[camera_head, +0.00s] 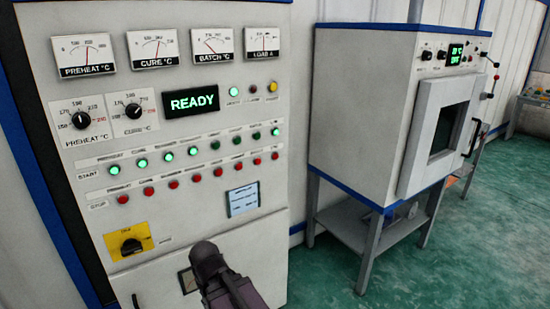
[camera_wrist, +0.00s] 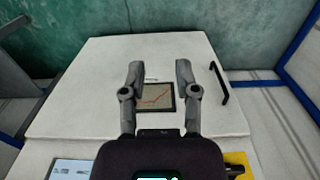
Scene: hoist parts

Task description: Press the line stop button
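The control cabinet's STOP row is a line of several red buttons (camera_head: 196,178) in the head view, under the green START row (camera_head: 167,157). The small labels are too blurred to tell which red button is the line stop. My gripper (camera_wrist: 158,72) is open and empty in the wrist view, its two fingers apart over the chart window (camera_wrist: 155,97) on the cabinet's lower door. In the head view my dark wrist (camera_head: 208,262) is below the STOP row, and the fingertips cannot be made out. No red button shows in the wrist view.
A yellow plate with a black rotary switch (camera_head: 129,242) and a pale blue label (camera_head: 243,199) lie below the red row. A black door handle (camera_wrist: 219,82) sticks out beside the chart window. A grey oven (camera_head: 365,100) on a stand is to the right, with green floor before it.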

